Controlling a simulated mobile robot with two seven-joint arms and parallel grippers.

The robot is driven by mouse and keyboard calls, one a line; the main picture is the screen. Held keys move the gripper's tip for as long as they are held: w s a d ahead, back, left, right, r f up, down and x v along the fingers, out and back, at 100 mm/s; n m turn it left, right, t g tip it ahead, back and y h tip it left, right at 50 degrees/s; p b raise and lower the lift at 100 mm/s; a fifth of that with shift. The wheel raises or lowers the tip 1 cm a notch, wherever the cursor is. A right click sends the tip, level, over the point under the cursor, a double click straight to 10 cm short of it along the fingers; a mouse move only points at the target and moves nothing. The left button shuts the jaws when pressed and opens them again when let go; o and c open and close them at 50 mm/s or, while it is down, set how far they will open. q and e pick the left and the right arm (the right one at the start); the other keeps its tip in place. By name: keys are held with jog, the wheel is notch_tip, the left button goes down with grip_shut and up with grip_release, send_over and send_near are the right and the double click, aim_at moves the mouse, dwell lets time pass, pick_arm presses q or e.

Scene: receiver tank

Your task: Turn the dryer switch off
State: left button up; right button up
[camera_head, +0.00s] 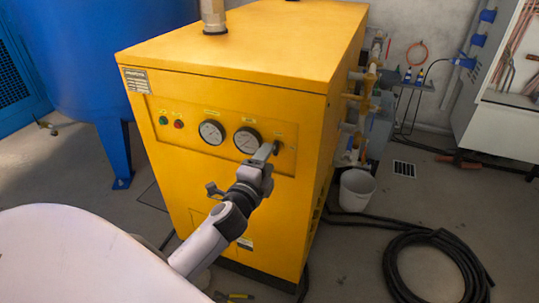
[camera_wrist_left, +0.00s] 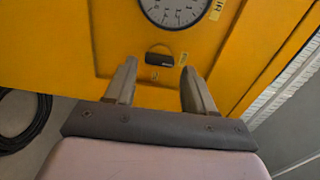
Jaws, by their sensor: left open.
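The yellow dryer cabinet (camera_head: 225,65) has a front panel with a green light, a red button, two round gauges and a small black dryer switch (camera_head: 277,146) at the panel's right end. My left gripper (camera_head: 265,153) is in front of the panel, just beside the switch in the head view. In the left wrist view, the black switch (camera_wrist_left: 160,59) shows between and slightly beyond the open fingertips (camera_wrist_left: 160,68), with a gauge (camera_wrist_left: 178,8) above it. The fingers look empty, and I cannot tell whether they touch the panel. My right gripper is not in view.
A blue tank (camera_head: 90,60) stands left of the dryer. Pipes and valves (camera_head: 370,95) line its right side. Grey floor is free beyond the hose.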

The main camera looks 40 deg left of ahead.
pick_arm(q)
jog(key=shift+v, duration=1.85)
jog(key=s+d+f+n+g+h+p, duration=0.3)
jog(key=s+d+f+n, duration=0.3)
jog(key=s, duration=0.3)
jog(key=s+d+f+n+g+h+p, duration=0.3)
jog(key=s+d+f+n+g+p, duration=0.1)
jog(key=s, duration=0.5)
notch_tip(320, 180, down, 2)
jog(key=d+n+p, duration=0.1)
jog(key=d+n, duration=0.2)
jog(key=shift+s+f, duration=0.2)
jog(key=shift+s, duration=0.2)
jog(key=shift+c, duration=1.1)
jog(key=shift+a, duration=0.1)
